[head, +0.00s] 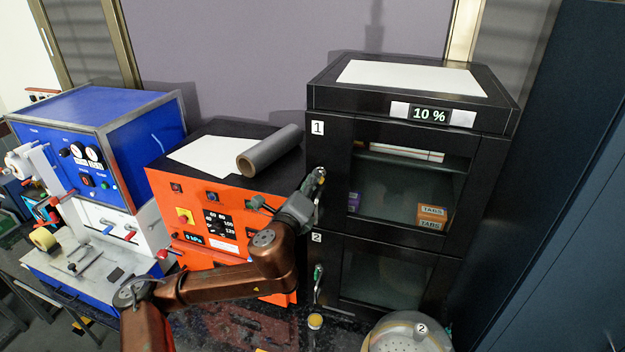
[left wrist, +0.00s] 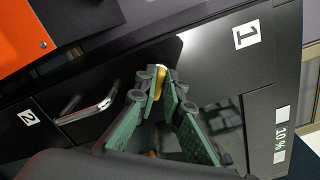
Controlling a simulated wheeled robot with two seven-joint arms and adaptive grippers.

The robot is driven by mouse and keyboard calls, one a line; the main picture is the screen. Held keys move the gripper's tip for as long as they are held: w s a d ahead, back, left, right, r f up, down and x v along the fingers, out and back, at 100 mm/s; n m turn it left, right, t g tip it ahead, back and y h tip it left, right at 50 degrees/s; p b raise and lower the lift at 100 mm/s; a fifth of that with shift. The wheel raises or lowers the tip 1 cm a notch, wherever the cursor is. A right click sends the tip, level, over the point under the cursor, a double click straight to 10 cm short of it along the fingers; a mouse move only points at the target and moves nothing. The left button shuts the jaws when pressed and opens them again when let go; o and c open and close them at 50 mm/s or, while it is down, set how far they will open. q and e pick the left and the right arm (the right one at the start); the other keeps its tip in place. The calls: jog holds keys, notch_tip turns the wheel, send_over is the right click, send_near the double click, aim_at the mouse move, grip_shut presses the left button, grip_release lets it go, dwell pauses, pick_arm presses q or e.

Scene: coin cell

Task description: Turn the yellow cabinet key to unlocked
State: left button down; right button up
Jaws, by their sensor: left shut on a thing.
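The black cabinet (head: 320,68) has an upper door marked 1 and a lower door marked 2. My left gripper (head: 316,182) is at the left edge of the upper door. In the left wrist view its green fingers (left wrist: 161,76) are shut on the yellow key (left wrist: 156,86), which shows as a small yellow patch between the fingertips against the cabinet front. The fingers cover most of the key, so its exact angle cannot be told. In the head view the key is hidden by the gripper. My right gripper is not in view.
A silver handle (left wrist: 92,105) is close to the gripper. The orange machine (head: 165,205) stands left of the cabinet, with a grey roll (head: 275,148) on top. A blue machine (head: 100,110) is farther left. A round pale container (head: 400,340) stands before the lower door.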

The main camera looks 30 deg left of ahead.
pick_arm(q)
jog(key=shift+a+f+n+p, duration=0.15)
jog(key=shift+n+p, duration=0.15)
jog(key=shift+n, duration=1.5)
jog(key=shift+f+n+p, duration=0.15)
jog(key=shift+n+p, duration=0.15)
jog(key=shift+n, duration=1.5)
jog(key=c, duration=2)
grip_release()
jog(key=shift+c, duration=0.2)
